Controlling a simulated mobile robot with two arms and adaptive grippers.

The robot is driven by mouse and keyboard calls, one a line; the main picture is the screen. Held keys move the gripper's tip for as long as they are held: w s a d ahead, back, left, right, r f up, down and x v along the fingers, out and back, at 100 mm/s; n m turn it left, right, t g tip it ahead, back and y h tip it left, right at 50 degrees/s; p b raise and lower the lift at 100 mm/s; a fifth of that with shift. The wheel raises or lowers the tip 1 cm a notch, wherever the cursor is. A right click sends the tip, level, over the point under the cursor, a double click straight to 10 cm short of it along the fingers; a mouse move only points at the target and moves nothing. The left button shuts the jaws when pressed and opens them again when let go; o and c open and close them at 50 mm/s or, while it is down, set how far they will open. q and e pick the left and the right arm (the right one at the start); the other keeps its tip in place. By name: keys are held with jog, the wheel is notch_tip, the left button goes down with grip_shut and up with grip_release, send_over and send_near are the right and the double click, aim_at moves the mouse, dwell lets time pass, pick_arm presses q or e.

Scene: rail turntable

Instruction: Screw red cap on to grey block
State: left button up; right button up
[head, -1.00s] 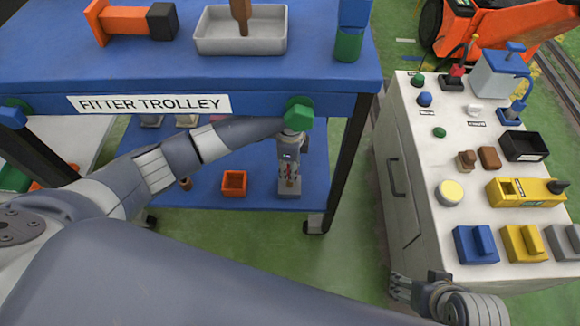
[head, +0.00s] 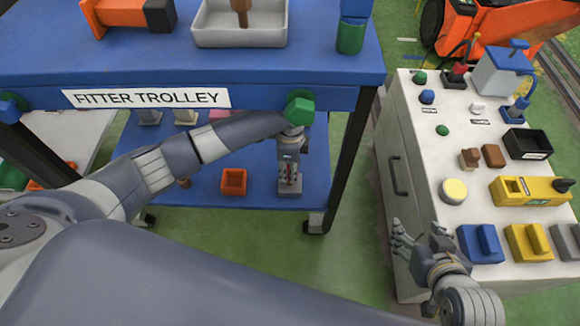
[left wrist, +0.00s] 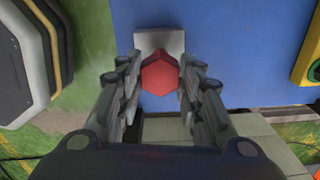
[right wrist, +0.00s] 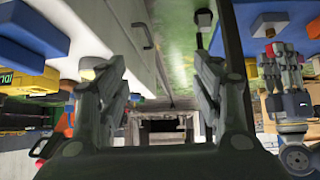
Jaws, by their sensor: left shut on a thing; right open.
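The red cap (left wrist: 160,74) is hexagonal and sits between the two fingers of my left gripper (head: 289,180) in the left wrist view. The grey block (left wrist: 150,42) shows directly behind the cap; it also shows in the head view (head: 289,194) on the trolley's lower shelf, under the gripper. My left gripper is shut on the cap and points down. The fingers hide much of the cap in the head view, and I cannot tell how far it is seated. My right gripper (head: 401,242) is open and empty, beside the white cabinet's front.
An orange open box (head: 234,181) stands left of the block on the blue lower shelf (head: 255,200). The trolley's top (head: 300,70) overhangs it. A black trolley leg (head: 348,165) stands to the right. The white cabinet (head: 400,180) stands further right. Green floor lies between.

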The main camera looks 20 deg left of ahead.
pick_arm(q)
jog(key=shift+f+b, duration=0.3)
jog(key=shift+b, duration=0.05)
pick_arm(e)
jog(key=shift+w+a+r+t+y, duration=0.15)
jog(key=shift+w+a+r+t, duration=0.15)
jog(key=shift+w+r+t, duration=0.4)
jog(key=shift+w+a+r+t+y, duration=0.15)
jog(key=shift+w+a+r+t, duration=0.25)
jog(key=shift+w+r, duration=0.45)
jog(key=shift+d, duration=0.1)
jog(key=shift+s+f, duration=0.1)
jog(key=shift+f, duration=0.15)
pick_arm(q)
jog(key=shift+f, duration=0.1)
pick_arm(e)
jog(key=shift+s+d+f+g, duration=0.3)
jog(key=shift+s+f+g, duration=0.25)
jog(key=shift+s+g, duration=0.1)
jog(key=shift+s, duration=0.1)
pick_arm(q)
jog(key=shift+f+p, duration=0.1)
jog(key=shift+p, duration=0.3)
pick_arm(e)
jog(key=shift+s+d+f+g, duration=0.3)
jog(key=shift+s+f+g, duration=0.15)
jog(key=shift+s+f, duration=0.35)
